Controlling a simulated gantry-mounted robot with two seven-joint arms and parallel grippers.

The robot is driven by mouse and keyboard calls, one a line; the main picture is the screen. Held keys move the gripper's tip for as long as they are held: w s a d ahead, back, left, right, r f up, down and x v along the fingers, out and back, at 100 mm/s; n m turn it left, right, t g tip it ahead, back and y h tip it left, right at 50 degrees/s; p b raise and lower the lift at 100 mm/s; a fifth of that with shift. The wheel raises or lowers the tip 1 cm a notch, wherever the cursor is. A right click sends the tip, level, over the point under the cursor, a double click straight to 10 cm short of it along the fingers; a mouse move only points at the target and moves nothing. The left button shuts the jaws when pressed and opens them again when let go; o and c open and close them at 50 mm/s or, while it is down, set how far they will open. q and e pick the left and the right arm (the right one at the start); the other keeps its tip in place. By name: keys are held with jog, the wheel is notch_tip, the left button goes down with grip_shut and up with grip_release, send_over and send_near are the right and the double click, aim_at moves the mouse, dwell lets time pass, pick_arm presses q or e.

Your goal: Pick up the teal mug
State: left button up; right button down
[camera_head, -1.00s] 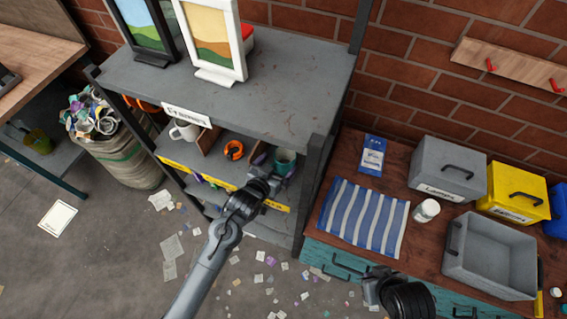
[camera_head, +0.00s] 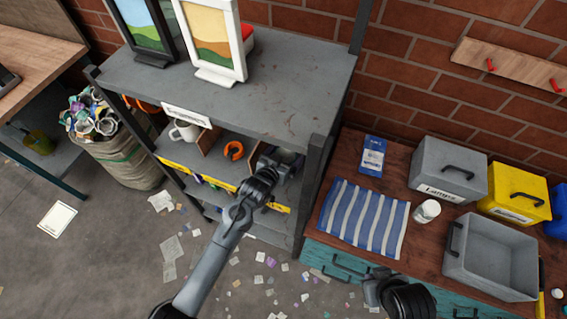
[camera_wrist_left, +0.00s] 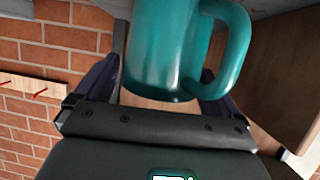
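The teal mug (camera_wrist_left: 170,50) fills the upper middle of the left wrist view, its handle on the right. My left gripper (camera_wrist_left: 160,90) is open, with one dark finger on either side of the mug. A gap shows between the left finger and the mug; the right finger is close by the handle side. In the head view my left gripper (camera_head: 283,160) reaches into the right part of the shelf under the top board and hides most or all of the mug. My right gripper (camera_head: 372,285) is above the drawer bench's front edge; its fingers are too unclear to read.
The shelf's top board (camera_head: 270,100) overhangs my left gripper, and a dark post (camera_head: 312,190) stands to its right. A white mug (camera_head: 184,131) and an orange object (camera_head: 234,150) are farther left on the shelf. An open grey bin (camera_head: 492,255) stands on the bench.

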pick_arm(q)
jog(key=c, duration=0.9)
jog(key=shift+c, duration=0.2)
jog(key=shift+r, duration=0.1)
